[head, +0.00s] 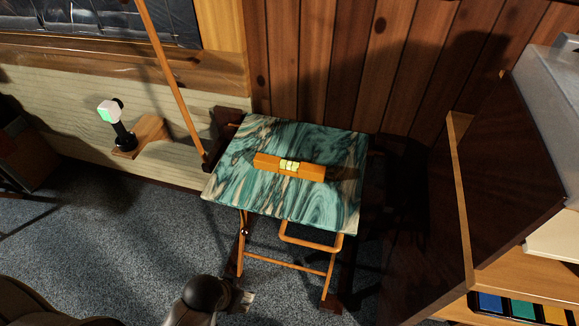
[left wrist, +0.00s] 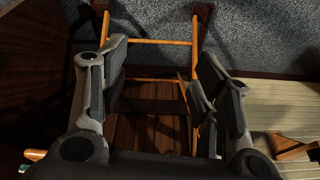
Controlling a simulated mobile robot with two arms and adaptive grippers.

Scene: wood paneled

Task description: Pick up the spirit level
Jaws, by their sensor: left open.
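The spirit level (head: 290,166) is an orange bar with a yellow-green vial section in its middle. It lies flat on a small folding table (head: 222,184) with a green marbled top and orange legs. My left gripper (head: 243,298) is low in front of the table, below and to the left of the level, and apart from it. In the left wrist view the gripper (left wrist: 160,85) has its fingers spread with nothing between them. Table legs (left wrist: 150,41) show beyond the fingers; the level does not show there. My right gripper is in neither view.
A dark wooden cabinet (head: 490,180) stands close on the right. A wooden bracket (head: 150,132) with a black and white-green object (head: 115,118) is on the left wall. A slanted wooden pole (head: 172,80) stands behind the table's left corner. Carpet (head: 110,240) is clear at left.

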